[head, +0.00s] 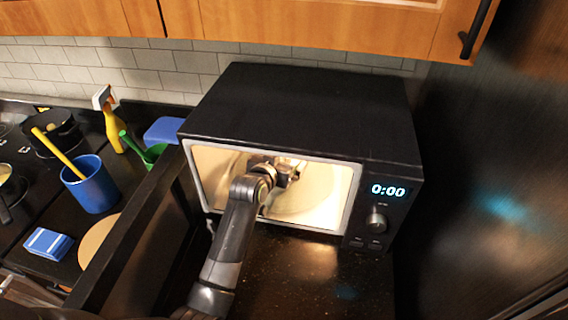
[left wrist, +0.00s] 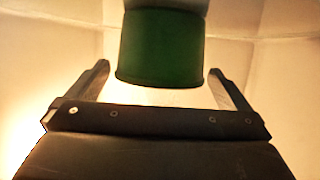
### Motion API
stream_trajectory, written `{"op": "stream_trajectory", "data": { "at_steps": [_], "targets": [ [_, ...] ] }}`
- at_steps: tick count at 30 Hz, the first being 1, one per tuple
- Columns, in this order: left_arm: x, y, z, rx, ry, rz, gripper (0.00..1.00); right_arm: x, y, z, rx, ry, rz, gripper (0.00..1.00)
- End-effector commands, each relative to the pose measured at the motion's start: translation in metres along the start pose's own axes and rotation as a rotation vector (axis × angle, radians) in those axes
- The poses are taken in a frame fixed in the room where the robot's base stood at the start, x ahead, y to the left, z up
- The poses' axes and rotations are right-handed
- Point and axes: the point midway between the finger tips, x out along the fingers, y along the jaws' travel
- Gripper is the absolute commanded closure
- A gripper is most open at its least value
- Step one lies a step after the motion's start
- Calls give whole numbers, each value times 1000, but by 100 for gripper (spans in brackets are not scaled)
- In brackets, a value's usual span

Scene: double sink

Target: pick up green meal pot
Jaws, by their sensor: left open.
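The green meal pot (left wrist: 160,45) shows in the left wrist view, at the top middle, with a pale part above the green body; its top is cut off. My left gripper (left wrist: 159,70) is open, with one finger on each side of the pot in the picture. Bare gaps show between the fingers and the pot, and I see no contact. In the head view my left arm reaches into the lit microwave (head: 300,105), and the left gripper (head: 288,174) is inside it. The pot is not clearly visible there. My right gripper is not in view.
The microwave's dark door (head: 135,230) stands open on the left. Dark counter in front of the microwave is clear.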

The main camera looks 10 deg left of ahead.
Motion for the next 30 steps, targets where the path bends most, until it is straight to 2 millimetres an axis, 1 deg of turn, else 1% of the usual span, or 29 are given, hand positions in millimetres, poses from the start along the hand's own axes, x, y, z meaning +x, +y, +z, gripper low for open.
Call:
{"op": "stream_trajectory", "data": {
  "at_steps": [2, 12, 14, 25, 30],
  "targets": [
    [0, 0, 0, 0, 0, 0, 0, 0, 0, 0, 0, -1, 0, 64],
    [0, 0, 0, 0, 0, 0, 44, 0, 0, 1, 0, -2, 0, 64],
    [0, 0, 0, -1, 0, 0, 52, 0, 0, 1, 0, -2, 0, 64],
    [-2, 0, -5, 0, 5, 0, 52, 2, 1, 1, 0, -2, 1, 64],
    [-7, 0, -20, 0, 8, 0, 52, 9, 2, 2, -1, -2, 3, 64]
  ]
}}
